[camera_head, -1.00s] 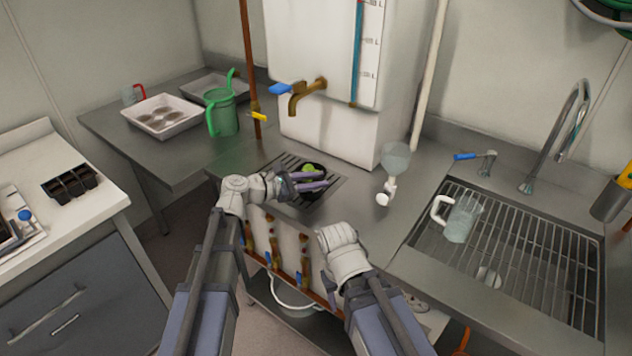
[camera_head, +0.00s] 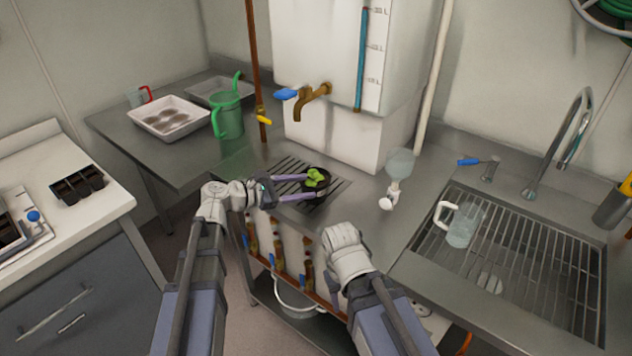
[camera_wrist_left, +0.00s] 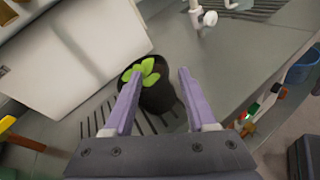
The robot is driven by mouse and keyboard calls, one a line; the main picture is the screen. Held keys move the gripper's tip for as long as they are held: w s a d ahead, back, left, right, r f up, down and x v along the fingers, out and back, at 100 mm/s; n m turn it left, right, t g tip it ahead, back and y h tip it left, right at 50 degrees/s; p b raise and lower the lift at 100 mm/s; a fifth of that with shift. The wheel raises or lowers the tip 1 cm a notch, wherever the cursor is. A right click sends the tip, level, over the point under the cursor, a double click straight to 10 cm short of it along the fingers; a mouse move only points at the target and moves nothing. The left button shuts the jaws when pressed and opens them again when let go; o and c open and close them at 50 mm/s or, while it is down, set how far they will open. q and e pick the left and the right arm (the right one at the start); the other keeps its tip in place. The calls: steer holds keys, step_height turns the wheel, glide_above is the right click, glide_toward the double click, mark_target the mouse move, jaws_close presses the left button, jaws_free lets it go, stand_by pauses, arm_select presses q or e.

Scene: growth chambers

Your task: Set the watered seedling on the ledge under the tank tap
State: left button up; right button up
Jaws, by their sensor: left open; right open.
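The seedling (camera_head: 318,178), green leaves in a dark pot, stands upright on the slotted drain ledge (camera_head: 338,187) below the brass tank tap (camera_head: 312,94). It also shows in the left wrist view (camera_wrist_left: 150,72), its pot (camera_wrist_left: 158,98) on the slots. My left gripper (camera_head: 293,188) is open, its purple fingers pointing at the pot from the left. In the wrist view the left fingertip overlaps the pot's edge and the right one is apart from it. My right gripper (camera_head: 334,283) is low in front of the counter, its fingers mostly hidden behind its wrist.
The white tank (camera_head: 335,60) stands behind the ledge. A green watering can (camera_head: 228,117) and white trays (camera_head: 168,117) are at the left. A round-bulbed fitting (camera_head: 398,165) stands right of the ledge. The sink rack (camera_head: 520,262) holds a clear jug (camera_head: 463,224).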

arm_select(q)
steer(key=p+v, duration=0.1)
steer(key=v, duration=0.5)
steer(key=shift+a, duration=0.1)
steer(key=s+d+f+m+g+y+p, duration=0.4)
steer(key=s+d+f+m+g+y, duration=0.25)
steer(key=s+d+f+m, duration=0.4)
steer(key=s+a+m+y+p, duration=0.1)
steer(key=s+a+m+y, duration=0.1)
steer(key=s+m+y, duration=0.2)
steer(key=s+a+m+g+y+p, duration=0.1)
steer(key=s+a+m+y, duration=0.2)
steer(key=m, duration=0.6)
steer(key=shift+s+a+y, duration=0.35)
steer(key=shift+s+y, duration=0.2)
steer(key=shift+s, duration=0.45)
